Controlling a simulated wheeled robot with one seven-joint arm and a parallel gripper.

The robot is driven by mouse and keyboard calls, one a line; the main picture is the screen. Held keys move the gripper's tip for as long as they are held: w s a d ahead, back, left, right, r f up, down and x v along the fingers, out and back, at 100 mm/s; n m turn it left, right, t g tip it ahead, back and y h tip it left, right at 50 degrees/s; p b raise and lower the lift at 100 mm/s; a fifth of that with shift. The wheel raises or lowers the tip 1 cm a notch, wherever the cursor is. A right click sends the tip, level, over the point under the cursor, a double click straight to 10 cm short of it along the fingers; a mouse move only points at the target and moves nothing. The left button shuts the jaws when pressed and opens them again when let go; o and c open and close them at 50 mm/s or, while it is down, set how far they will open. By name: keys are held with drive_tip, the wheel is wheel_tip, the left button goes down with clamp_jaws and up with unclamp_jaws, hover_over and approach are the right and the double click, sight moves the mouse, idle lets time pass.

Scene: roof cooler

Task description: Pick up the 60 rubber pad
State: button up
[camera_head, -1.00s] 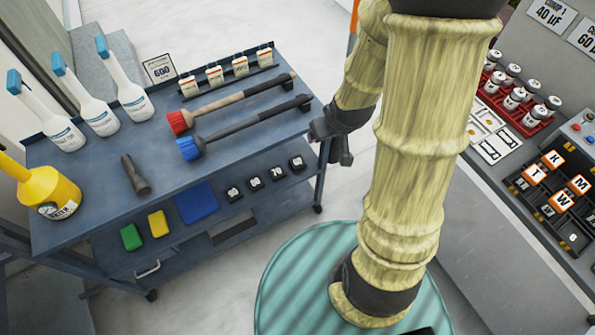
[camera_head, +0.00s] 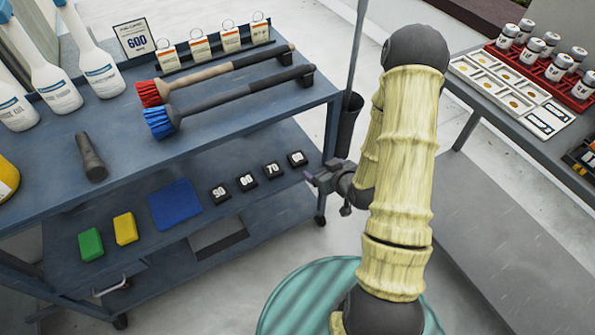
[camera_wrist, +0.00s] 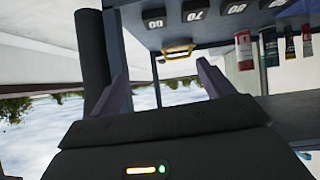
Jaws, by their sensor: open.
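The 60 rubber pad (camera_head: 296,158) is a small black block with a white number. It stands at the right end of a row of similar pads on the cart's lower shelf (camera_head: 150,245). In the wrist view the pad (camera_wrist: 154,18) shows upside down at the top, beyond the fingers. My gripper (camera_head: 318,184) is just right of the shelf's right end, near the cart's corner leg, apart from the pad. In the wrist view its two fingers (camera_wrist: 162,82) are spread with nothing between them.
Pads marked 70 (camera_head: 273,170), 80 (camera_head: 247,181) and apparently 90 (camera_head: 220,193) sit to its left. The cart's upper shelf (camera_head: 215,135) overhangs and holds brushes and bottles. A dark cylinder (camera_wrist: 92,60) stands close to my gripper's left finger.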

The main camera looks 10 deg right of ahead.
wheel_tip(320, 180, down, 9)
drive_tip(key=t+b, duration=0.2)
drive_tip(key=b, duration=0.4)
drive_tip(key=shift+s+d+f+m+t, duration=0.2)
drive_tip(key=shift+s+m+t, duration=0.1)
drive_tip(key=shift+m, duration=0.1)
drive_tip(key=shift+r, duration=0.1)
drive_tip(key=shift+w, duration=0.15)
drive_tip(key=b, duration=0.7)
approach(300, 164)
drive_tip(key=x, duration=0.5)
drive_tip(key=shift+d, duration=0.1)
